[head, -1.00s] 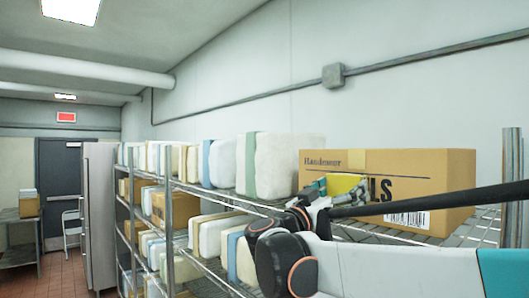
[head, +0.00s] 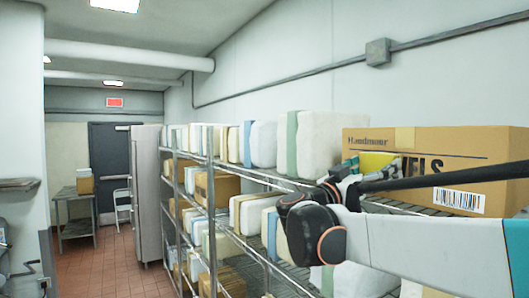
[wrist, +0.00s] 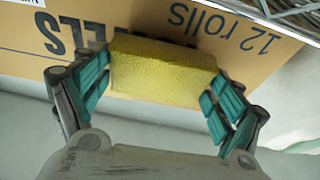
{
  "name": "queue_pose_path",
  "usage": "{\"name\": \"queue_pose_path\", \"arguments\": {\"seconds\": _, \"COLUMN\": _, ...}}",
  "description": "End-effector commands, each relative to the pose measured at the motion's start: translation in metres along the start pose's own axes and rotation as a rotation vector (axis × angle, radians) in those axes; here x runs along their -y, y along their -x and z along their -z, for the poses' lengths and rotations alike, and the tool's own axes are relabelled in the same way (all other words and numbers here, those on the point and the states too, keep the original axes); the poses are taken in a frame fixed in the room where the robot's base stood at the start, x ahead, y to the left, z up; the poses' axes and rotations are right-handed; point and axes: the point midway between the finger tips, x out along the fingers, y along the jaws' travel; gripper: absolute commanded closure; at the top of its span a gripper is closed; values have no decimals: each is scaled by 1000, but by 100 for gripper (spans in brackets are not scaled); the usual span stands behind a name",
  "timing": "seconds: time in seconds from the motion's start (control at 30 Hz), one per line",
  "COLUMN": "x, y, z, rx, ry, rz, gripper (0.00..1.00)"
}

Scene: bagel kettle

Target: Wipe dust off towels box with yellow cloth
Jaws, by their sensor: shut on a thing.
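The towels box (head: 440,150) is a brown cardboard carton with dark print and a barcode. It stands on the top shelf at the right in the head view, and its printed face fills the top of the wrist view (wrist: 225,65). My gripper (head: 353,172) is in front of the box's left part, with my arm covering some of the lower front. In the wrist view my gripper (wrist: 160,85) is shut on the yellow cloth (wrist: 160,70), a thick block shape between the teal fingers. The cloth (head: 375,162) lies over the box's printed face; whether it touches is unclear.
A wire shelf rack (head: 208,200) runs along the wall, with white and colored towel packs (head: 310,140) left of the box. A steel fridge (head: 146,195) and a dark door (head: 115,165) stand farther back. The red tiled floor at left is open.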

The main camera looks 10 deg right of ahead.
Motion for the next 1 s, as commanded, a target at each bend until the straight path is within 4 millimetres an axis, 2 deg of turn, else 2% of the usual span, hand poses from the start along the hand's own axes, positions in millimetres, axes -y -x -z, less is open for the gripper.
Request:
{"name": "queue_pose_path", "arguments": {"seconds": 0.6, "x": 0, "y": 52, "z": 16, "rx": 0, "ry": -1, "rz": 4, "gripper": 43}}
{"name": "queue_pose_path", "arguments": {"seconds": 1.0, "x": -1, "y": 57, "z": 18, "rx": 0, "ry": -1, "rz": 2, "gripper": 43}}
